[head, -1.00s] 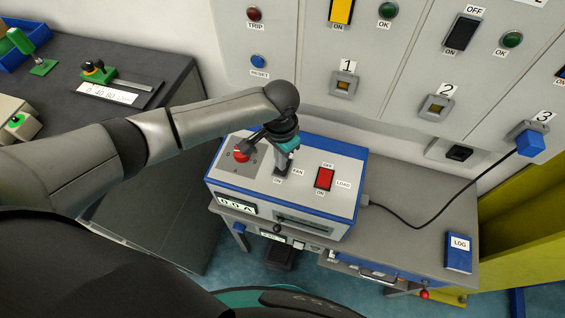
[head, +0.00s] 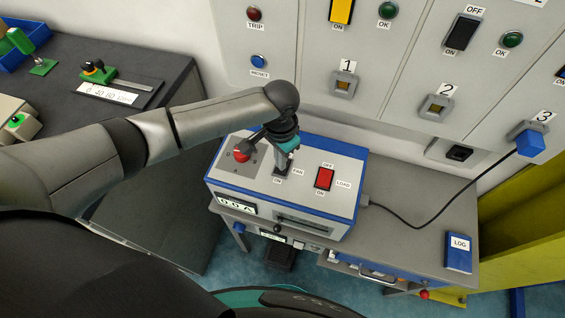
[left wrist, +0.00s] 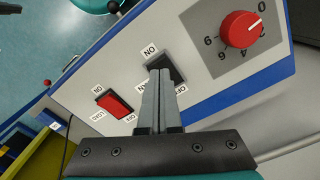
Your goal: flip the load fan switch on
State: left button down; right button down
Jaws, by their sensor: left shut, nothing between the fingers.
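The load box (head: 325,207) is a grey and blue box on a bench, also in the left wrist view (left wrist: 85,82). Its black fan switch (left wrist: 176,68) has an ON label at one end and an OFF label at the other. My fingers partly hide it. My left gripper (head: 282,165) points down at this switch. In the left wrist view its fingers (left wrist: 161,74) are shut and empty, with the tips over the switch; I cannot tell whether they touch it. A red load switch (head: 324,178) sits beside it, also in the left wrist view (left wrist: 114,103). My right gripper is out of view.
A red rotary knob (head: 241,155) is on the box, beside my gripper. A black cable (head: 420,226) runs from the box to a blue plug (head: 530,143) in the wall panel. A blue log book (head: 458,252) lies at the bench's right end.

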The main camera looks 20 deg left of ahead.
pick_arm(q)
jog(key=shift+f+b, duration=0.5)
jog(key=shift+f, duration=0.5)
dwell(0.3)
notch_tip(320, 180, up, 5)
jog(key=p, duration=0.5)
jog(key=shift+p, duration=0.35)
jog(key=shift+r+p, duration=0.9)
jog(key=shift+r, duration=0.2)
